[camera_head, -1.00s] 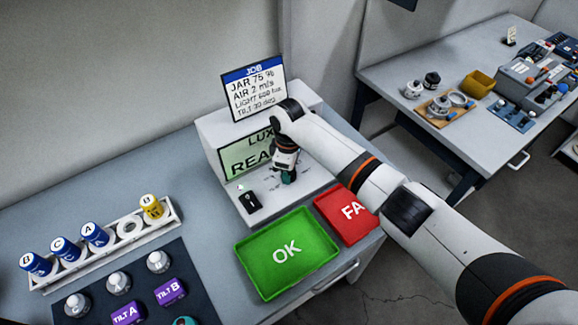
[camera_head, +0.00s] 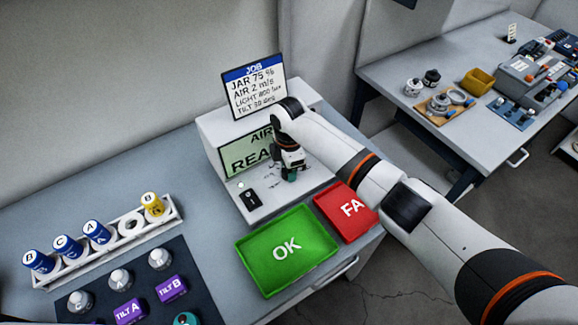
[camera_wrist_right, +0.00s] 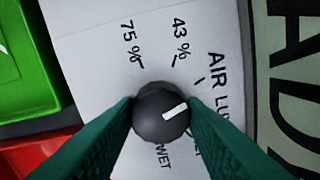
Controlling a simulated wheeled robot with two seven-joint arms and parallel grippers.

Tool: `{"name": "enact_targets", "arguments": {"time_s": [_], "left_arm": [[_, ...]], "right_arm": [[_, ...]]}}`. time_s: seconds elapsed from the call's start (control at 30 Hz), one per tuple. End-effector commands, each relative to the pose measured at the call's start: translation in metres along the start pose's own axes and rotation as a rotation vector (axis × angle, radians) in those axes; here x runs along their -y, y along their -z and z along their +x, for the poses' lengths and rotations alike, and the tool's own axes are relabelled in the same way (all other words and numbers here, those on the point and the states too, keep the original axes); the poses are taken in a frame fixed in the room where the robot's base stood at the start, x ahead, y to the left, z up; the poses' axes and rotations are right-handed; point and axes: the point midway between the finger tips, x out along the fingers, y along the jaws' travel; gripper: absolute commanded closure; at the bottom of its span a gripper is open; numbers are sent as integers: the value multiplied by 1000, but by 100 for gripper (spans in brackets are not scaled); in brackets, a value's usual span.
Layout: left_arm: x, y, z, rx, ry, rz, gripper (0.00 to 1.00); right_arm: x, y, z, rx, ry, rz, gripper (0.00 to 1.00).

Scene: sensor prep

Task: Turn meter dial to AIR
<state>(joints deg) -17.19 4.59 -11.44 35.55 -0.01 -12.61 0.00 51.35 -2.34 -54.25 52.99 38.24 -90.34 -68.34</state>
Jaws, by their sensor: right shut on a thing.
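The meter (camera_head: 215,138) is a pale box with a flat base and a green display (camera_head: 240,160). The display's top line now begins with AIR, and the larger line below starts with REA; the rest is behind my arm. My right gripper (camera_head: 290,174) points down over the base. In the right wrist view its green fingers are shut on the dark round dial (camera_wrist_right: 160,115), one on each side. The dial's white mark points right and slightly up in that view. The AIR label (camera_wrist_right: 217,69) is printed up and right of the dial, beside a short tick. My left gripper is not in view.
A green OK tray (camera_head: 310,238) and a red tray (camera_head: 350,214) lie in front of the meter. A job card (camera_head: 255,88) stands behind it. A black switch-like part (camera_head: 251,199) is on the base's left. A white rack (camera_head: 172,214) holds capped jars at left.

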Motion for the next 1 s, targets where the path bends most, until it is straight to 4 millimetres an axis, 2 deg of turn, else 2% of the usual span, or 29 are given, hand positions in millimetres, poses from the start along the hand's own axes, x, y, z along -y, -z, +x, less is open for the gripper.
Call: {"name": "enact_targets", "arguments": {"time_s": [0.47,0.5,0.6,0.87,1.0], "left_arm": [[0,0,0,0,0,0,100],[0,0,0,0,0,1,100],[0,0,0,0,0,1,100],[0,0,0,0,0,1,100],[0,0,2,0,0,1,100]], "right_arm": [[1,-1,-2,3,4,-14,86],[1,-1,-2,3,4,-14,58],[1,-1,-1,2,3,-13,42],[0,0,-1,1,1,-12,41],[1,0,-8,1,4,-12,41]]}}
